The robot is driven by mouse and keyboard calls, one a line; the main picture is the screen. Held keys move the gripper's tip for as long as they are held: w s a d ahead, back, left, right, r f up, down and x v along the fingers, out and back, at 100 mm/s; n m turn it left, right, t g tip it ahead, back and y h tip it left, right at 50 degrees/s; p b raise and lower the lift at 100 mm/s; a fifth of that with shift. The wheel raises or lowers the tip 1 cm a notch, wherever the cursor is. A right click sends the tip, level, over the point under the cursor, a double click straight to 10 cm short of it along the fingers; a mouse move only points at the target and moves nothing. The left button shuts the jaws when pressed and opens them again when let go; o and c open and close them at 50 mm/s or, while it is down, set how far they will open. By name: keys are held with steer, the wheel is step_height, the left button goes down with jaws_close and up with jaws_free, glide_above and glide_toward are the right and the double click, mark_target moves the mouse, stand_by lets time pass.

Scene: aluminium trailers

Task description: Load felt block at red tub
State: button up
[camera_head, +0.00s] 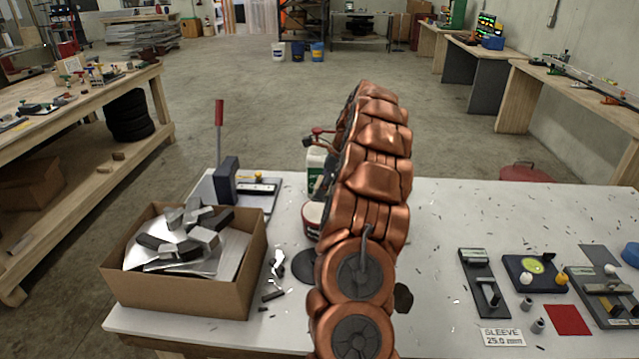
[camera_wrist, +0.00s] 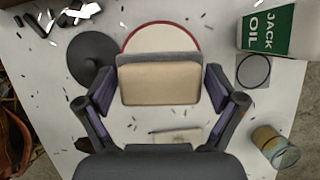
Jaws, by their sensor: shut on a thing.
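My gripper (camera_wrist: 161,88) is shut on the felt block (camera_wrist: 160,84), a tan block with a grey layer along its far edge, in the wrist view. One finger is at each side of the block. The red tub (camera_wrist: 160,37), round and cream inside with a red rim, shows just beyond the block, which covers its near part. I cannot tell the block's height over the tub. In the head view the red tub (camera_head: 311,218) stands on the white table, partly hidden by my copper arm.
A Jack Oil container (camera_wrist: 268,30) stands right of the tub, a dark disc (camera_wrist: 92,57) left. A glass jar (camera_wrist: 274,146) is nearer. A carton of metal scraps (camera_head: 185,275) fills the table's left. Fixtures (camera_head: 535,275) sit at right. Shavings litter the table.

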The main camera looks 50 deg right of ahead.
mark_target(323, 211)
steer(key=shift+f+b, duration=1.4)
steer(key=shift+f, duration=1.25)
steer(key=shift+f, duration=0.5)
steer(key=shift+r, duration=0.2)
steer(key=shift+r+p, duration=1.85)
steer(key=shift+r, duration=1.5)
